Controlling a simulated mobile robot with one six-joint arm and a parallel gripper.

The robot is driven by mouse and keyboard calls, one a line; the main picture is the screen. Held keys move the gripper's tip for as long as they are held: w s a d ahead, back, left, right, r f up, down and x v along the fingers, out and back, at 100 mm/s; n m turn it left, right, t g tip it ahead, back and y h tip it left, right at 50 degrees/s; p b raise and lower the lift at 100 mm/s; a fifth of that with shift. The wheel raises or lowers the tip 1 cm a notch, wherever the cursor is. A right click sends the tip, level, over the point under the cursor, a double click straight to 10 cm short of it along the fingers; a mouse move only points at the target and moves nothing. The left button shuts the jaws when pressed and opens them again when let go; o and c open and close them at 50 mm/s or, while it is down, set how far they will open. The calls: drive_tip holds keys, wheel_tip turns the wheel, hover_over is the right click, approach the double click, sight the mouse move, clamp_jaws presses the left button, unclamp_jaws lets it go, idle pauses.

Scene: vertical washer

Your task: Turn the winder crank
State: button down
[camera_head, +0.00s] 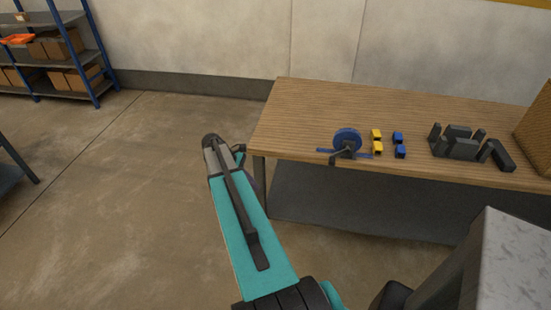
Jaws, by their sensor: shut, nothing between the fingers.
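The winder (347,138) stands near the front edge of the wooden table, toward its left end. It has a round blue drum and a thin blue base strip. Its dark crank (338,157) sticks out at the front, near the table's edge. My teal arm reaches up from the bottom of the view. A small dark part that appears to be my gripper (240,152) shows beside the arm's far end, left of the table corner. It is shut and empty, and clearly apart from the crank. Its fingertips are mostly hidden behind the arm.
On the wooden table (400,105), yellow blocks (376,140) and blue blocks (399,144) lie right of the winder. Dark grey parts (462,145) and a brown box (538,130) are farther right.

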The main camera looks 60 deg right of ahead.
drive_tip(key=s+a+f, duration=0.1)
drive_tip(key=a+f, duration=0.5)
drive_tip(key=a, duration=0.3)
drive_tip(key=a+f+m+t+y+b, duration=0.1)
drive_tip(key=a+f, duration=0.4)
drive_tip(key=a, duration=0.3)
drive_tip(key=s+a+f, duration=0.1)
drive_tip(key=a+f, duration=0.5)
drive_tip(key=a, duration=0.3)
drive_tip(key=s+a+f+m+y, duration=0.1)
drive_tip(key=s+a+f, duration=0.3)
drive_tip(key=s+a, duration=0.3)
drive_tip(key=s+a+f+m+b, duration=0.1)
drive_tip(key=s+a+f+m, duration=0.1)
drive_tip(key=s+a+f, duration=0.2)
drive_tip(key=s+a, duration=0.3)
drive_tip(key=a, duration=0.4)
drive_tip(key=shift+a+f+g+y+b, duration=0.3)
drive_tip(key=shift+a+f+y, duration=0.05)
drive_tip(key=shift+a+y, duration=0.05)
drive_tip(key=c, duration=2.5)
unclamp_jaws()
